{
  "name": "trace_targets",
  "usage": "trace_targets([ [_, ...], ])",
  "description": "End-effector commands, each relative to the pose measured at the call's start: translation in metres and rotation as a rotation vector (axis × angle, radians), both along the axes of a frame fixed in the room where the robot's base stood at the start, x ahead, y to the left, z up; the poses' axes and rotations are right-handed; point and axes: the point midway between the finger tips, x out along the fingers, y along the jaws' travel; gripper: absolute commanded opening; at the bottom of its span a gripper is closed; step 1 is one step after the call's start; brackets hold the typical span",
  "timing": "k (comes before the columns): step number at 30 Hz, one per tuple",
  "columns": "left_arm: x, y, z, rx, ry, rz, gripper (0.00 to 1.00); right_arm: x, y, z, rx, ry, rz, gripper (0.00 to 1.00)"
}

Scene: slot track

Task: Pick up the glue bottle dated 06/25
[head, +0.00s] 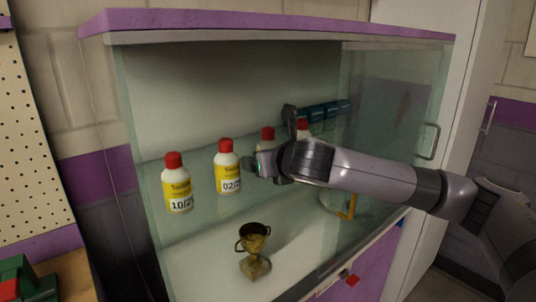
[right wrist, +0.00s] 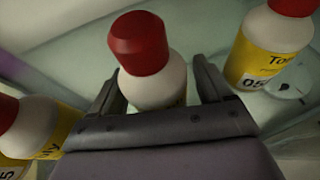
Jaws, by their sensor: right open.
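Several white glue bottles with red caps and yellow labels stand in a row on a glass shelf. In the head view, the nearest (head: 177,188) reads 10/25 and another bottle (head: 228,168) starts with 02/2. A third bottle (head: 268,134) and a fourth bottle (head: 303,126) are partly behind my right arm, their dates hidden. My right gripper (head: 262,164) is open at the third bottle. In the right wrist view, that bottle (right wrist: 150,80) is between the fingers, its date hidden. A bottle at right (right wrist: 268,45) shows 05; one at left (right wrist: 30,130) shows only a 5.
The bottles stand in a glass-sided cabinet (head: 270,20) with a purple top. A gold trophy cup (head: 254,252) stands on the level below. Blue items (head: 325,112) are at the back right of the shelf. Neighbouring bottles stand on both sides of the right gripper.

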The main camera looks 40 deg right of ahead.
Motion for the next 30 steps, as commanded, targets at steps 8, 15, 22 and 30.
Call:
trace_targets([
  [8,0.0,0.0,0.0,0.0,0.0,0.0,0.38,0.0,0.0,0.0,0.0,0.0,0.0,0.3],
  [15,0.0,0.0,0.0,0.001,-0.001,-0.001,0.38,0.0,0.0,0.001,0.0,-0.001,0.0,0.22],
  [22,0.001,0.0,0.004,0.0,-0.002,-0.001,0.38,0.0,0.0,0.022,0.001,-0.006,-0.001,0.22],
  [30,0.001,0.0,0.011,0.0,-0.003,-0.001,0.38,0.0,0.0,0.076,0.002,-0.006,-0.001,0.22],
])
